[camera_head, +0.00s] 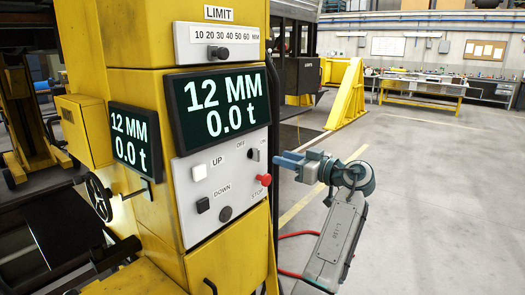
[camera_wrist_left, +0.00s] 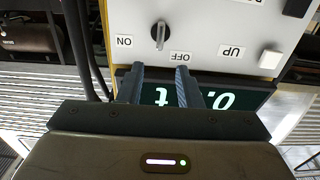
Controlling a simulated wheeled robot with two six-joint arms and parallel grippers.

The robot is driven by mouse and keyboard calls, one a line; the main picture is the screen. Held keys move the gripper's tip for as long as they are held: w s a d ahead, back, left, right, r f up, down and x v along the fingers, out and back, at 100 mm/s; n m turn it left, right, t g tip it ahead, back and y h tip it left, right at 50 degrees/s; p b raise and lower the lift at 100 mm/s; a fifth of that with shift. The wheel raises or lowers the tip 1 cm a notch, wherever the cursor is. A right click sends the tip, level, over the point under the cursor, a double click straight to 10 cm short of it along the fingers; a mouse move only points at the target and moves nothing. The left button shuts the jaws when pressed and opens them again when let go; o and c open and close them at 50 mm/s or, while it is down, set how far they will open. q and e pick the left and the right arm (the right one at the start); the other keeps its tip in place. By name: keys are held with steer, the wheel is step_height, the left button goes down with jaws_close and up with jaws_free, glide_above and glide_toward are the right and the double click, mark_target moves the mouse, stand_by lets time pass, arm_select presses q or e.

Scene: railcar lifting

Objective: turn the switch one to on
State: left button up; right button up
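Switch one is a small rotary knob (camera_head: 254,155) between the OFF and ON labels at the upper right of the yellow machine's white panel. In the left wrist view, which is upside down, the knob (camera_wrist_left: 159,35) has its handle roughly upright between the labels. My left gripper (camera_head: 278,160) is to the right of the panel, beside the knob. In the wrist view its two fingers (camera_wrist_left: 159,68) are apart with nothing between them, and the knob shows beyond the gap, not touched. My right gripper is in neither view.
The panel also has a white UP button (camera_head: 199,173), a black DOWN button (camera_head: 203,205) and a red STOP button (camera_head: 264,180) just below the knob. The display (camera_head: 220,107) above reads 12 MM and 0.0 t. Open floor (camera_head: 430,190) lies at the right.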

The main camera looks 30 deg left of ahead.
mark_target(260, 151)
arm_select(q)
steer(key=a+p, duration=0.1)
steer(key=a, duration=0.1)
steer(key=a+p, duration=0.1)
steer(key=a, duration=0.2)
steer(key=a+p, duration=0.1)
steer(key=a, duration=0.2)
steer(key=shift+w+a+r, duration=0.1)
steer(key=shift+w+a, duration=0.1)
steer(key=shift+w, duration=0.15)
steer(key=shift+a, duration=0.2)
jaws_close()
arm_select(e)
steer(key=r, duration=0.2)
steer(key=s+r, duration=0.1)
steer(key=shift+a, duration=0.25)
